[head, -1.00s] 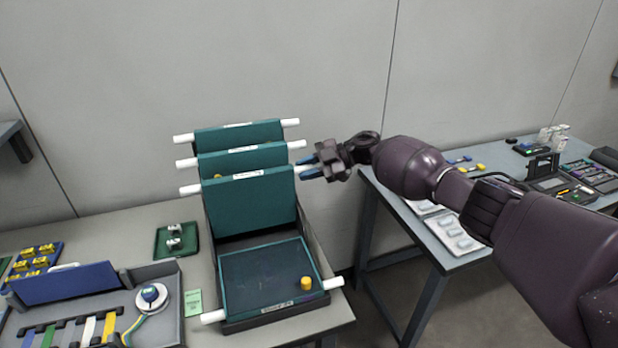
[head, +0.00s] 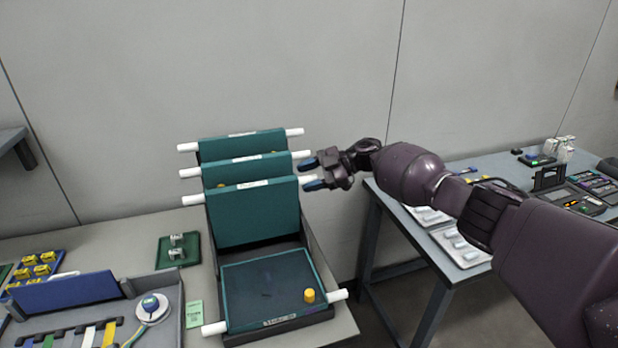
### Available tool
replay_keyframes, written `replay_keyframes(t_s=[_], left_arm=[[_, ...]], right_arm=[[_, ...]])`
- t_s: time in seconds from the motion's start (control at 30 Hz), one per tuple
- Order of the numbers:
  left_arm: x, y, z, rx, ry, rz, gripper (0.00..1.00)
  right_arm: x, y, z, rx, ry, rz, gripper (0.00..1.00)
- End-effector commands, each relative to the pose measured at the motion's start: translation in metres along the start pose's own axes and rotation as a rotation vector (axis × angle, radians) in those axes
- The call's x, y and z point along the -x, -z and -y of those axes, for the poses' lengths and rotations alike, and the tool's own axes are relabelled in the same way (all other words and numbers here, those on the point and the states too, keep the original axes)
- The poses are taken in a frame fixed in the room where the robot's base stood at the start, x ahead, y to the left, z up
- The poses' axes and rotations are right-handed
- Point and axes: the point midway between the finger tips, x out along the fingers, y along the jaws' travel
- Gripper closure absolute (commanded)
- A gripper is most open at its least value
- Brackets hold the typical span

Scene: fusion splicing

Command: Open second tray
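A stack of hinged teal trays with white side handles stands on the left table. The lowest tray (head: 262,290) lies flat with a yellow cylinder (head: 309,295) on it. Three trays stand raised behind it: the front one (head: 252,219), the middle one (head: 248,171) and the rear one (head: 240,148). My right gripper (head: 312,174) is open at the right ends of the front and middle raised trays, with its blue fingertips pointing left. My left gripper is out of view.
A small green tray with metal parts (head: 160,254) and a green card (head: 195,314) lie left of the stack. A grey organizer (head: 168,335) with coloured strips is at lower left. A second table (head: 405,225) with tools and packs stands at right, across a gap.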

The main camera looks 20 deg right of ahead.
Motion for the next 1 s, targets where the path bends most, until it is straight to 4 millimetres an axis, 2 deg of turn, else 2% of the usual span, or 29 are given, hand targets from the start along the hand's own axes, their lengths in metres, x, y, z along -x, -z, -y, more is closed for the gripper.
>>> replay_keyframes(t_s=[0.23,0.37,0.8,1.0], left_arm=[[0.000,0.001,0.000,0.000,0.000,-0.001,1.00],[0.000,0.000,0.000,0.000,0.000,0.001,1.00],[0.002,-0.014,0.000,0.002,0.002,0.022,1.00],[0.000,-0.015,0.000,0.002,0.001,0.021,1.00]], right_arm=[[0.000,0.000,0.001,-0.001,0.003,-0.002,0.52],[0.008,0.000,0.001,-0.001,0.003,-0.001,0.52],[0.081,-0.001,0.000,0.000,0.002,0.000,0.52],[0.102,-0.001,-0.001,0.000,0.002,-0.002,0.52]])
